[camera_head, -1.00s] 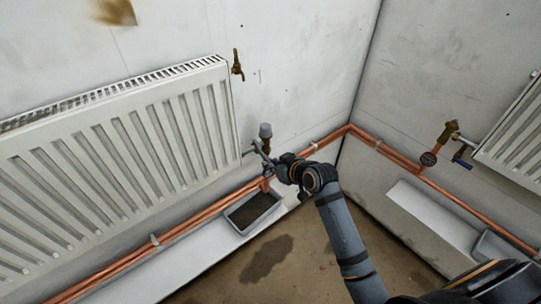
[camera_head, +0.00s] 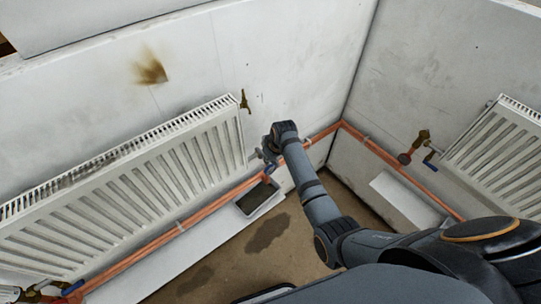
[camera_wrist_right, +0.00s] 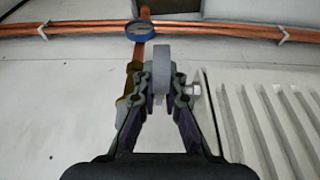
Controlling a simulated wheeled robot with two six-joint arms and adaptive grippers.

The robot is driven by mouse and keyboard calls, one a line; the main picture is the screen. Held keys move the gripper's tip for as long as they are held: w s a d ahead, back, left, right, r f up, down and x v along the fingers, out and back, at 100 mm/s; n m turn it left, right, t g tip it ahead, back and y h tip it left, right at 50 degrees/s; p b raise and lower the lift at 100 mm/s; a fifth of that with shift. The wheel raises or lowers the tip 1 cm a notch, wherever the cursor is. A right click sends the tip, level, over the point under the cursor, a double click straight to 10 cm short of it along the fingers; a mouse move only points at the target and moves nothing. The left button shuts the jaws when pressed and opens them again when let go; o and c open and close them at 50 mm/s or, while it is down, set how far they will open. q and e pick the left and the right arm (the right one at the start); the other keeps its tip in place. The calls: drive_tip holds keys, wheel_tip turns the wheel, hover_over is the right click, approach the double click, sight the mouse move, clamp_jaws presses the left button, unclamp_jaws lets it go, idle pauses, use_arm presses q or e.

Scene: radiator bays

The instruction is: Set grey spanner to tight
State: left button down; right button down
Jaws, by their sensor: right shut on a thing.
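My right gripper (camera_head: 271,154) is at the pipework by the right end of the left radiator. In the right wrist view the right gripper (camera_wrist_right: 160,88) is shut on a grey, flat-sided piece, which appears to be the grey spanner (camera_wrist_right: 161,61). A brass fitting (camera_wrist_right: 130,82) shows beside the fingers, partly hidden. Whether the spanner sits on a nut, and its setting, I cannot tell. My left gripper is not in view.
A white radiator (camera_head: 140,195) is on the left wall and another (camera_head: 503,150) on the right. Copper pipes (camera_head: 390,157) run low along both walls. A brass valve with a blue lever (camera_head: 429,157) is at right.

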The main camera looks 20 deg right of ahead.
drive_tip(key=shift+r+g+p, duration=0.2)
drive_tip(key=shift+g+p, duration=0.1)
drive_tip(key=shift+w, duration=0.1)
drive_tip(key=c, duration=1.4)
unclamp_jaws()
drive_tip(key=shift+c, duration=0.2)
drive_tip(key=shift+r, duration=0.1)
drive_tip(key=v, duration=1.1)
drive_tip(key=shift+a+r, duration=0.1)
drive_tip(key=shift+r, duration=0.3)
